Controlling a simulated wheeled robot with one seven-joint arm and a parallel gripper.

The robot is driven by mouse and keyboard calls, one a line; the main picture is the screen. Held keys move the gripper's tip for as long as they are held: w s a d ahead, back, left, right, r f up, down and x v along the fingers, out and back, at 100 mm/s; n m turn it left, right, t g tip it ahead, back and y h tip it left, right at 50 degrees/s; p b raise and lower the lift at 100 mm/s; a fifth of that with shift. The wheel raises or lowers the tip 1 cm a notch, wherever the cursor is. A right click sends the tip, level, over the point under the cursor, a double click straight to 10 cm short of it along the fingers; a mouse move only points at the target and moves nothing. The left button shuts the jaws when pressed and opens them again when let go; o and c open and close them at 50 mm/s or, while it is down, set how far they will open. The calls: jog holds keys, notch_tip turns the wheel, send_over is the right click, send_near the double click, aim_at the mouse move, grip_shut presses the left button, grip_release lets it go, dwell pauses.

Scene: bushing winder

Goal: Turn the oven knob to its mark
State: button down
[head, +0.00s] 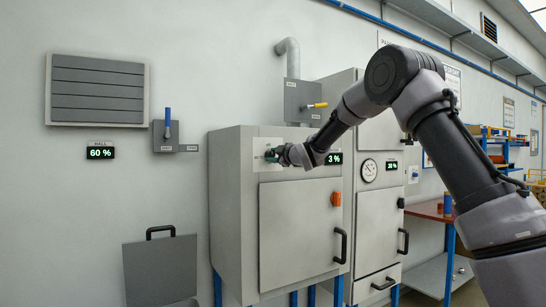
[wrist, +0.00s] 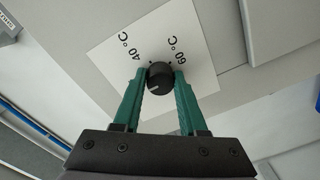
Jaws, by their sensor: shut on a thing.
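The oven knob (wrist: 160,76) is round and black, with a short pale line at its lower left in the wrist view. It sits on a white plate (wrist: 115,52) printed with 40 °C and 60 °C, with small dark marks beside the knob. My gripper (wrist: 160,82) has green fingers, one on each side of the knob, shut on it. In the head view my gripper (head: 271,155) is at the upper front of the grey oven (head: 229,205). The knob is largely hidden there by my gripper.
The oven has a closed door with a black handle (head: 341,246), an orange knob (head: 336,199) and a display (head: 334,159) reading 3 %. A second cabinet with a round gauge (head: 369,171) stands to the right. A hall display (head: 100,153) on the wall reads 60 %.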

jog(key=shift+f, duration=0.15)
jog(key=shift+c, duration=2.3)
grip_release()
jog(key=shift+d, duration=0.1)
jog(key=v, duration=1)
jog(key=shift+s, duration=0.35)
jog(key=shift+d, duration=0.2)
